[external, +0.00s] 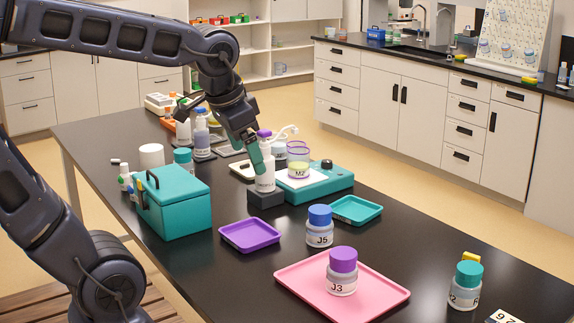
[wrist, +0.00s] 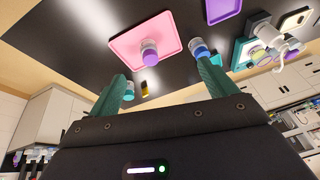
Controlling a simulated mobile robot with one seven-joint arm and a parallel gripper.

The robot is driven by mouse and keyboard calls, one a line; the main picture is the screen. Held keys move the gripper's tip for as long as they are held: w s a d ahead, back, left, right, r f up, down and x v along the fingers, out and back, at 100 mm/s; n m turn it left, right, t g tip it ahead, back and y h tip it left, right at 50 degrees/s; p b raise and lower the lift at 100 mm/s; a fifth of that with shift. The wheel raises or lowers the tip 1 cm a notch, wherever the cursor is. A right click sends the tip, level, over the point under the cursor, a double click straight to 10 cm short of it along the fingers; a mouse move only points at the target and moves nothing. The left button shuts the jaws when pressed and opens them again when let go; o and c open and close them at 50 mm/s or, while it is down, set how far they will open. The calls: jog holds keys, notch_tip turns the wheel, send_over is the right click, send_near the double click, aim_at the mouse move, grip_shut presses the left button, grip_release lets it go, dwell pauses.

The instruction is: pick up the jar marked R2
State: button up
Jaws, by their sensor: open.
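A jar with a teal lid (external: 466,284) stands upright at the right of the black bench. Its label is turned and partly cut off; a 2 and what may be an R show, so I cannot read it fully. In the wrist view a teal-lidded jar (wrist: 127,91) shows beside the left finger. My gripper (external: 258,160) is raised over the middle of the bench, in front of or near a purple-capped bottle, far from this jar. Its teal fingers are spread and nothing is between them in the wrist view (wrist: 160,70).
A purple-lidded jar J3 (external: 342,274) stands on a pink tray (external: 378,303). A blue-lidded jar J5 (external: 319,227) stands behind it. Purple (external: 250,235) and teal (external: 355,209) trays, a teal box (external: 182,208) and a teal device (external: 330,183) with a beaker crowd the middle.

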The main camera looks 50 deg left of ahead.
jog(key=w+d+f+m, duration=0.2)
jog(key=w+d+m, duration=0.15)
jog(key=w, duration=0.55)
jog(key=m+g+h, duration=0.3)
jog(key=m+h, duration=0.2)
jog(key=m, duration=0.5)
send_near(469, 267)
notch_tip(469, 267, down, 3)
jog(key=shift+n, duration=0.25)
jog(key=x, duration=0.5)
jog(key=d+x, duration=0.1)
jog(key=x, duration=0.4)
jog(key=shift+w+r, duration=0.1)
jog(key=shift+w, duration=0.1)
jog(key=c, duration=1.1)
jog(key=shift+r, duration=0.1)
